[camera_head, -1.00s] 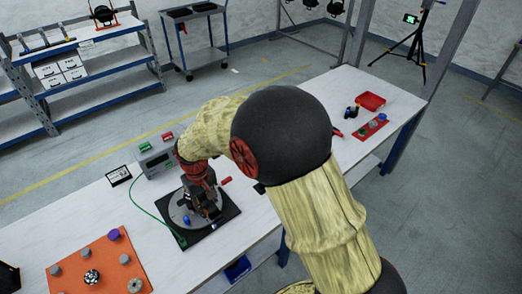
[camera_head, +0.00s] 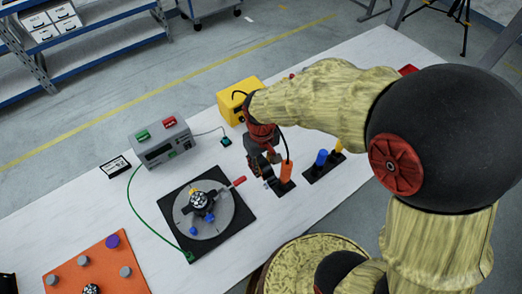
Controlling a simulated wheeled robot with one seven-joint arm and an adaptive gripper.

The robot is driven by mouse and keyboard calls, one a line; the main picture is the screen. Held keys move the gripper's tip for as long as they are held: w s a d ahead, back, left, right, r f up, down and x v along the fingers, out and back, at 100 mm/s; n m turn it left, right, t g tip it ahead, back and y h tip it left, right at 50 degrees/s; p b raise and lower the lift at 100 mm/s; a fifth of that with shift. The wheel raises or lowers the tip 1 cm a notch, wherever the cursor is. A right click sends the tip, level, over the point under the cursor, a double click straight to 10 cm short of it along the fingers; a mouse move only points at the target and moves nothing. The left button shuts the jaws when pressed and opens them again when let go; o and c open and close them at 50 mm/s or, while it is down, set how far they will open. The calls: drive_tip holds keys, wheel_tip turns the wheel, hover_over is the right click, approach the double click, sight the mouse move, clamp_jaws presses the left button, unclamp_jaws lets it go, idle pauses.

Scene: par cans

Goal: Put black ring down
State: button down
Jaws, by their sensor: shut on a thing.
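My gripper (camera_head: 274,177) is low over the white table, right of the black square mat (camera_head: 239,226).
A yellow box (camera_head: 238,97) stands behind my gripper. A grey device (camera_head: 163,143) is at the left. Blue (camera_head: 321,158) and yellow (camera_head: 339,146) pegs stand close on the right. An orange tray (camera_head: 75,250) lies front left.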

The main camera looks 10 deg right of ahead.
drive_tip(key=shift+w+a+f+b, duration=0.1)
drive_tip(key=shift+w+f+b, duration=0.85)
drive_tip(key=shift+w+f, duration=1.9)
drive_tip(key=shift+w+f+b, duration=0.95)
drive_tip(key=shift+w+f, duration=1.7)
drive_tip(key=shift+f, duration=0.35)
drive_tip(key=shift+f, duration=0.15)
drive_tip(key=c, duration=1.4)
unclamp_jaws()
